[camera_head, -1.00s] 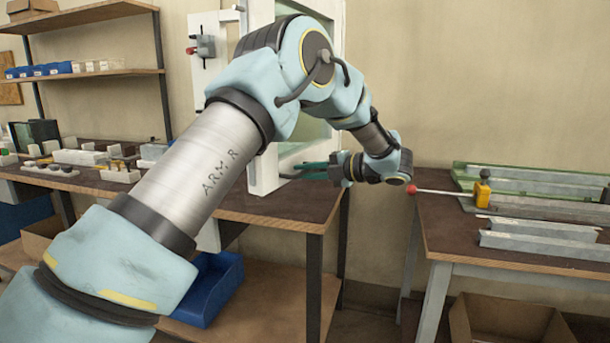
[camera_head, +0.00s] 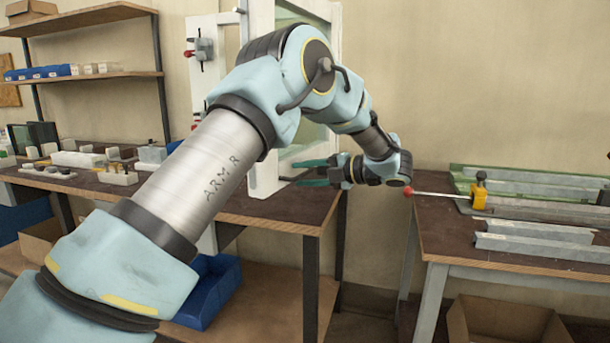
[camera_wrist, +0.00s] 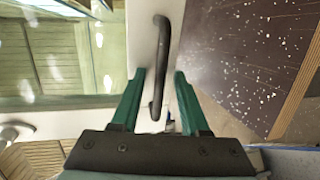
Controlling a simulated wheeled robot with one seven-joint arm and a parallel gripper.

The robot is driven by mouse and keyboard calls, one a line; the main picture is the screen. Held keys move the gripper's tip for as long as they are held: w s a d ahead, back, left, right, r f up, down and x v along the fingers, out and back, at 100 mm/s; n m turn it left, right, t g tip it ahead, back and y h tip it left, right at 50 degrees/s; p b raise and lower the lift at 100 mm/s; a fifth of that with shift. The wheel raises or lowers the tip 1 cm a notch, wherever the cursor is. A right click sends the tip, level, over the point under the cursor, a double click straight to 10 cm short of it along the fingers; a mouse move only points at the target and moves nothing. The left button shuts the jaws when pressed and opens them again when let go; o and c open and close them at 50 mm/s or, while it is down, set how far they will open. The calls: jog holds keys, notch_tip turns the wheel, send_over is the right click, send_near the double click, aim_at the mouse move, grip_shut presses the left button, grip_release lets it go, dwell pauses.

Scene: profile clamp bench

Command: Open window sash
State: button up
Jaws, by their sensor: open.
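The white-framed window sash (camera_head: 264,172) stands upright on the left bench, partly hidden behind my arm. My gripper (camera_head: 288,174) is at its lower right side with its green fingers spread. In the wrist view the sash shows as a white upright (camera_wrist: 141,28) with a greenish glass pane (camera_wrist: 58,50) to its left. A dark bar handle (camera_wrist: 161,45) is mounted on that upright. My open gripper (camera_wrist: 158,76) has one finger on either side of the handle's lower part. I cannot tell whether either finger touches it.
A clamp with a red knob (camera_head: 190,53) is beside the sash. The left bench (camera_head: 270,220) holds several small parts. The right bench (camera_head: 470,243) carries metal profiles (camera_head: 535,228) and a yellow clamp (camera_head: 479,195) whose red-tipped rod (camera_head: 408,191) is close to my wrist.

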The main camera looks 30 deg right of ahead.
jog(key=b+v, duration=0.1)
jog(key=v, duration=0.9)
jog(key=shift+s+d+b, duration=0.2)
jog(key=shift+s+b, duration=0.15)
jog(key=shift+b, duration=0.05)
jog(key=shift+s, duration=0.1)
